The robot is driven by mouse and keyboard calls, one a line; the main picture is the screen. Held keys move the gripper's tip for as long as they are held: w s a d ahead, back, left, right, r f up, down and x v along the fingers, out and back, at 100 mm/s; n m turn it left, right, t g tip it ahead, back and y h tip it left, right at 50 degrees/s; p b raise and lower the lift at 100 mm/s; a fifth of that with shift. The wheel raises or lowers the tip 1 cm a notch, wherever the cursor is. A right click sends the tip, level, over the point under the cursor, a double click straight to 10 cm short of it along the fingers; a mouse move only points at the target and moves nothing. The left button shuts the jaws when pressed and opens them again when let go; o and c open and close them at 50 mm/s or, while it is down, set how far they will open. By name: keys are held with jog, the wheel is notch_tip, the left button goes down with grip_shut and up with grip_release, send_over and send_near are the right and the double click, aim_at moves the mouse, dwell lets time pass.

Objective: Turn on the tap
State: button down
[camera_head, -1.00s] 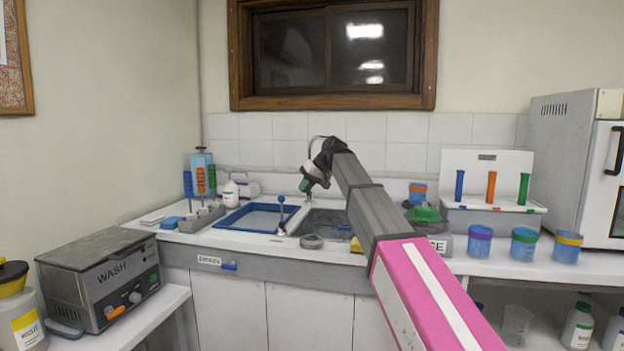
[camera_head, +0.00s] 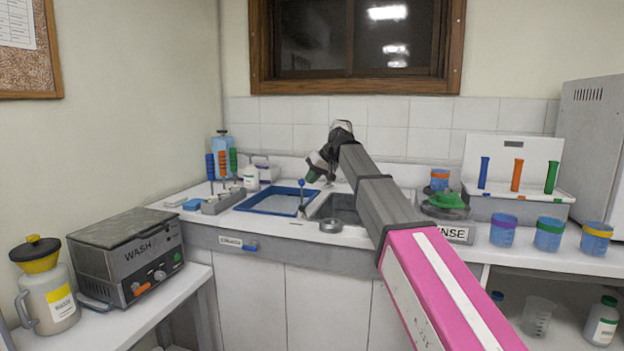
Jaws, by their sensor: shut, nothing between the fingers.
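The sink (camera_head: 340,208) is a dark grey basin in the white counter. A thin upright lever with a blue ball knob (camera_head: 301,183) stands at its left front, beside the blue-rimmed tray. The tap's curved spout is hidden behind my arm. My gripper (camera_head: 311,179) is over the left part of the sink, just right of the blue knob in the picture. It is small and dark, shut and empty. I cannot tell whether it touches the lever.
A blue-rimmed tray (camera_head: 308,190) lies left of the sink. A green-lidded device (camera_head: 446,203) and several jars stand on the right. The WASH unit (camera_head: 128,255) stands front left.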

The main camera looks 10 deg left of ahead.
jog(key=shift+s, duration=0.35)
jog(key=shift+s+t, duration=0.15)
jog(key=shift+t, duration=0.15)
jog(key=s+f+n+t, duration=0.2)
jog(key=s+n+t, duration=0.1)
jog(key=s+t, duration=0.3)
jog(key=shift+s+a+f+t, duration=0.15)
jog(key=shift+s+a+t, duration=0.15)
jog(key=shift+s, duration=0.3)
jog(key=shift+w, duration=0.1)
jog(key=shift+w+f, duration=0.1)
jog(key=shift+w, duration=0.6)
jog(key=shift+d, duration=0.1)
